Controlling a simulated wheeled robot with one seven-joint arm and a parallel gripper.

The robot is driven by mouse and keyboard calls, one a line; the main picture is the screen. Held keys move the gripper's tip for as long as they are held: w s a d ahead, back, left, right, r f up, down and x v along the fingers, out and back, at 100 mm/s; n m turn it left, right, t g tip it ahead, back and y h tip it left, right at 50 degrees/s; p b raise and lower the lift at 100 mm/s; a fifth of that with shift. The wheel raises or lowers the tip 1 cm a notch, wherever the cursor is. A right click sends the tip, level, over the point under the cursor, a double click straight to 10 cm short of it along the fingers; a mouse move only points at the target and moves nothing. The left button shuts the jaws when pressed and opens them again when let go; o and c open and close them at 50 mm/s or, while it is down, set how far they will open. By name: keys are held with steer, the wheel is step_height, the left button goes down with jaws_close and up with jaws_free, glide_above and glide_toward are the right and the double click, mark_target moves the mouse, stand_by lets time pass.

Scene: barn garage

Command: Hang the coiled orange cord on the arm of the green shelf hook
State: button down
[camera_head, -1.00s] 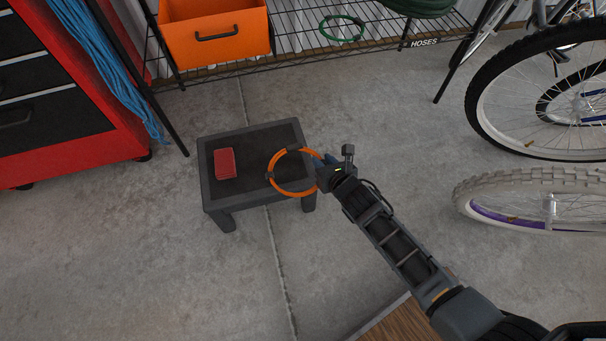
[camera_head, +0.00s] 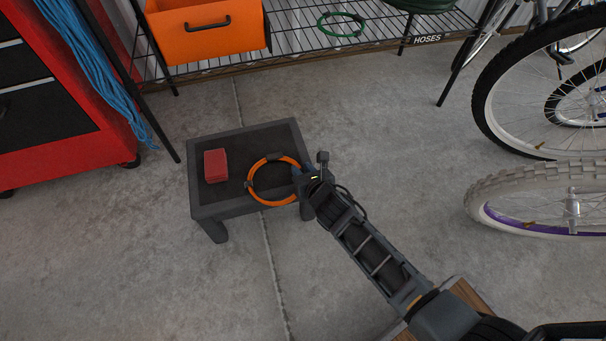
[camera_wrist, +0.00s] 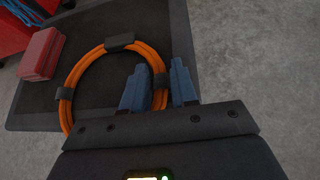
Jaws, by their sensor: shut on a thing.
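The coiled orange cord (camera_head: 254,192) is a ring bound with dark straps, over the right part of a low dark stool in the head view. My gripper (camera_head: 300,176) is shut on the coil's right side. In the wrist view the cord (camera_wrist: 88,64) passes between the blue fingers of my gripper (camera_wrist: 160,92). I cannot tell whether the coil touches the stool top. I do not make out the green shelf hook in these frames; a green hose coil (camera_head: 341,24) lies on the wire shelf.
The dark stool (camera_head: 215,208) also bears a red box (camera_head: 216,166). Behind it stands a wire shelf (camera_head: 300,47) with an orange bin (camera_head: 207,30) and a HOSES label. A red tool cabinet (camera_head: 70,155) is left, bicycle wheels (camera_head: 487,190) right.

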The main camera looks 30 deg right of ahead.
steer(key=c, duration=0.9)
jaws_free()
steer(key=shift+o, duration=0.2)
steer(key=p+v, duration=0.5)
steer(key=v, duration=0.7)
steer(key=shift+r, duration=0.1)
